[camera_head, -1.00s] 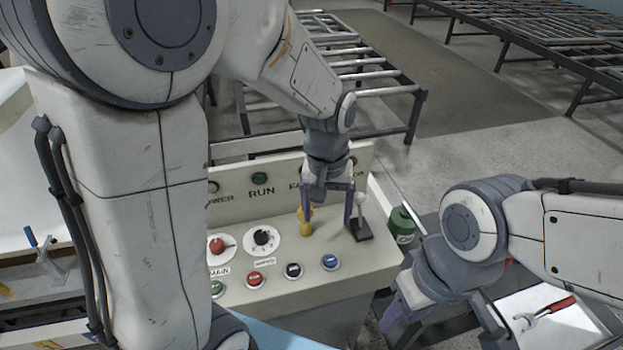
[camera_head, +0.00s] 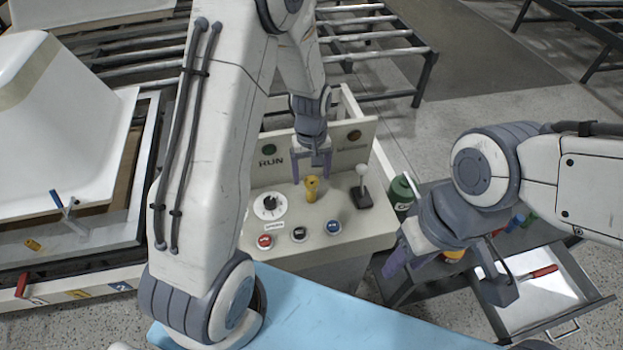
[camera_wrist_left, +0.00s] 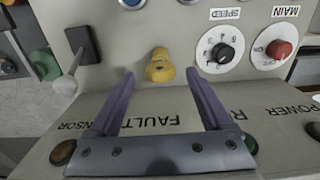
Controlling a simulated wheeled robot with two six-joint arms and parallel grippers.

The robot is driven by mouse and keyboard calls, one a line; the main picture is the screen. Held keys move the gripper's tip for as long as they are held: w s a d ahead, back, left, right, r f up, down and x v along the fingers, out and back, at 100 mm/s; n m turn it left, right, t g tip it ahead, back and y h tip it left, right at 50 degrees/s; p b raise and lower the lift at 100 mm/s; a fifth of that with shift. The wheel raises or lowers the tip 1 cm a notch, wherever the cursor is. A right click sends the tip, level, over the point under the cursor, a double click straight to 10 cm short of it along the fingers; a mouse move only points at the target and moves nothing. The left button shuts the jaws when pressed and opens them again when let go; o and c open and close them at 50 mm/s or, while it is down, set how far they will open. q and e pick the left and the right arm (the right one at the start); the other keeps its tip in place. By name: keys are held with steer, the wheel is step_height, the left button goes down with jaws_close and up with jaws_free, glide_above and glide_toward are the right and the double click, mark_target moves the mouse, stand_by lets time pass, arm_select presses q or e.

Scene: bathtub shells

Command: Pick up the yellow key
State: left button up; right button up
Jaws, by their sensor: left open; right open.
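The yellow key (camera_head: 311,188) stands on the sloped top of the control panel (camera_head: 345,225), between the speed dial and a lever. It also shows in the left wrist view (camera_wrist_left: 159,66), just beyond the fingertips and roughly midway between them. My left gripper (camera_head: 313,178) is open, with its purple fingers behind and above the key and nothing between them; it also shows in the left wrist view (camera_wrist_left: 158,72). My right gripper (camera_head: 445,275) is open and empty, off to the right of the panel above the tool cart.
A white-knobbed lever (camera_head: 363,187) stands right of the key. The black speed dial (camera_head: 269,206) is to its left, and red, black and blue (camera_head: 333,227) buttons are in front. A green canister (camera_head: 401,192) is beside the panel. An open drawer (camera_head: 545,295) holds a red-handled tool.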

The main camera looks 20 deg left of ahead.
arm_select(q)
steer(key=shift+f, duration=1.05)
jaws_close()
steer(key=shift+r, duration=0.15)
